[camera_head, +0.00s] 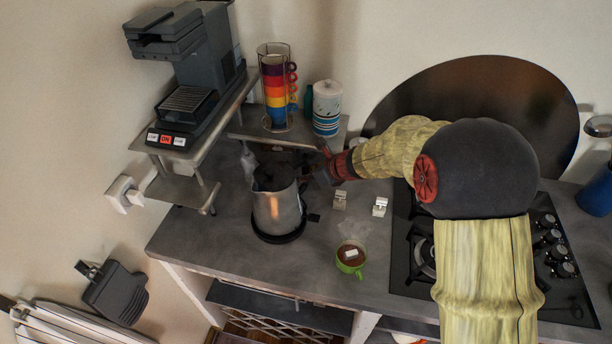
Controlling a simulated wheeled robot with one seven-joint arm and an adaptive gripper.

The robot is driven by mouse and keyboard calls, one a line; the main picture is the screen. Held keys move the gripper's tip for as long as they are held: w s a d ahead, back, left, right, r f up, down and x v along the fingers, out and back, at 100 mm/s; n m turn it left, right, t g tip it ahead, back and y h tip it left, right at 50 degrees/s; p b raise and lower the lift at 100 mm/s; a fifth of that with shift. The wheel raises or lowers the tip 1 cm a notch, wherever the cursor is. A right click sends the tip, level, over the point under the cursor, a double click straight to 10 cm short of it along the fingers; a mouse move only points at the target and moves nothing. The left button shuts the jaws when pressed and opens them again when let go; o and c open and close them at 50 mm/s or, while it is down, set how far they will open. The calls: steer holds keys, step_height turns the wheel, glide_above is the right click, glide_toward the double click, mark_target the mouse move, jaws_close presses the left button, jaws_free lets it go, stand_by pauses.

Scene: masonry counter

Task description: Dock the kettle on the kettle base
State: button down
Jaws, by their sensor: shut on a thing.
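The steel kettle (277,210) with a black lid stands upright on the left part of the grey counter. The round black kettle base (280,239) shows as a dark rim under and around the kettle's bottom. The kettle looks centred over it, but I cannot tell whether it is fully seated or slightly above. My gripper (312,180) comes in from the right and is shut at the kettle's handle side. The fingers and the handle are dark and partly merge, so the exact grip is hard to see.
A green mug (350,258) stands near the front edge. Two small light blocks (380,206) lie right of the kettle. A coffee machine (187,75) on a raised shelf, a cup rack (277,85) and a canister (327,107) stand behind. The hob (415,240) is right.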

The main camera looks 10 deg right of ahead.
steer(key=shift+f+b, duration=0.15)
steer(key=shift+b, duration=0.15)
steer(key=c, duration=2)
jaws_free()
steer(key=shift+c, duration=0.2)
steer(key=shift+f, duration=0.1)
steer(key=shift+s+f, duration=0.1)
steer(key=p+v, duration=0.5)
steer(key=v, duration=0.6)
